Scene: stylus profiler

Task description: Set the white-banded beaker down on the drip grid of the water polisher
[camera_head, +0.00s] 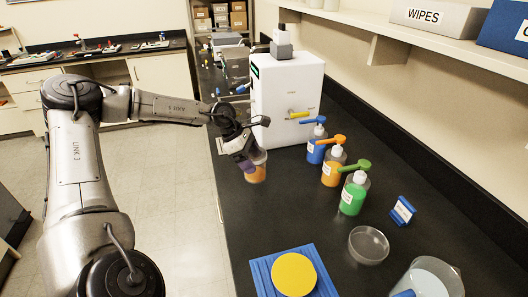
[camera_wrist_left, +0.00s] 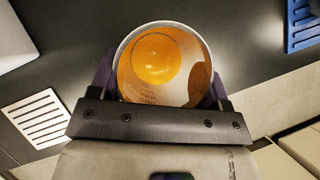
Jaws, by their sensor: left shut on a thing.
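My left gripper (camera_head: 240,150) is shut on a beaker (camera_head: 256,172) with an orange lower part and a pale band near its rim, held near the counter's left edge. In the left wrist view I look down into the beaker (camera_wrist_left: 165,65), which is orange inside and sits between the two fingers. A white slotted grid (camera_wrist_left: 38,118), apparently the drip grid, lies left of the beaker there, apart from it. I cannot pick it out in the head view. A white boxy machine (camera_head: 285,95), likely the water polisher, stands behind the gripper. My right gripper is not in view.
Pump bottles with blue (camera_head: 316,148), orange (camera_head: 333,168) and green (camera_head: 353,195) tops stand right of the beaker. A blue board (camera_head: 260,272) with a yellow disc (camera_head: 294,274), a glass dish (camera_head: 368,245) and a large beaker (camera_head: 428,280) are nearer. The counter's middle is clear.

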